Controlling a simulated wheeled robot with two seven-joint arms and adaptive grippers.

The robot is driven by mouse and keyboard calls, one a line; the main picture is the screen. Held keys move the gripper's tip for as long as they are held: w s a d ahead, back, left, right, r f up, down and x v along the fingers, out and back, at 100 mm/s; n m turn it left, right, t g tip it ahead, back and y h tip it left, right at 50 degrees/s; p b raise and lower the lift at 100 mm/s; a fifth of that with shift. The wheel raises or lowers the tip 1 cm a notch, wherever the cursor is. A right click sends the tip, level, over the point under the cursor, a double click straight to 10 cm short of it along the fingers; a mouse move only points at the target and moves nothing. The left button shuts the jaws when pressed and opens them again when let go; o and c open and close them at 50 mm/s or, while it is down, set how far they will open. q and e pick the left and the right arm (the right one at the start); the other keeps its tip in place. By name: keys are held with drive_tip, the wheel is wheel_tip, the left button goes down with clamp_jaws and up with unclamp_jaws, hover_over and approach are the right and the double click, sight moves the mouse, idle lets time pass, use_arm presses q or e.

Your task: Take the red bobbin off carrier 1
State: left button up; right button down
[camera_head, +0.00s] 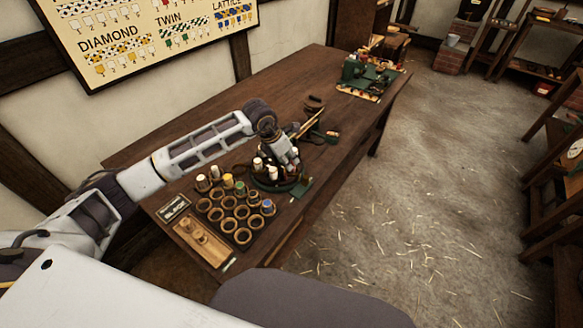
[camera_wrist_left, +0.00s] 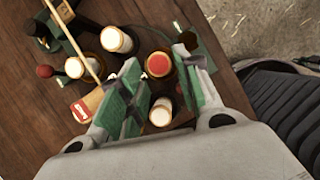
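The red-topped bobbin (camera_wrist_left: 158,65) stands on the braiding machine among cream bobbins, one at the upper left (camera_wrist_left: 116,40) and one nearer my palm (camera_wrist_left: 161,112). My left gripper (camera_wrist_left: 160,72) is open, with its green-padded fingers on either side of the red bobbin in the wrist view. I cannot tell whether a pad touches it. In the head view my left gripper (camera_head: 288,166) points down over the dark round machine (camera_head: 267,184). It hides the red bobbin there. No carrier number is readable. My right gripper is out of view.
A rack of round holders (camera_head: 241,236) beside the machine holds some bobbins. A wooden tray (camera_head: 202,246) lies at the table's near end. A green machine (camera_head: 360,76) stands farther back.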

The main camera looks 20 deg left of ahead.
use_arm(q)
drive_tip(key=shift+p+x, duration=0.3)
drive_tip(key=shift+x, duration=1.55)
drive_tip(key=shift+c, duration=0.3)
drive_tip(key=c, duration=0.5)
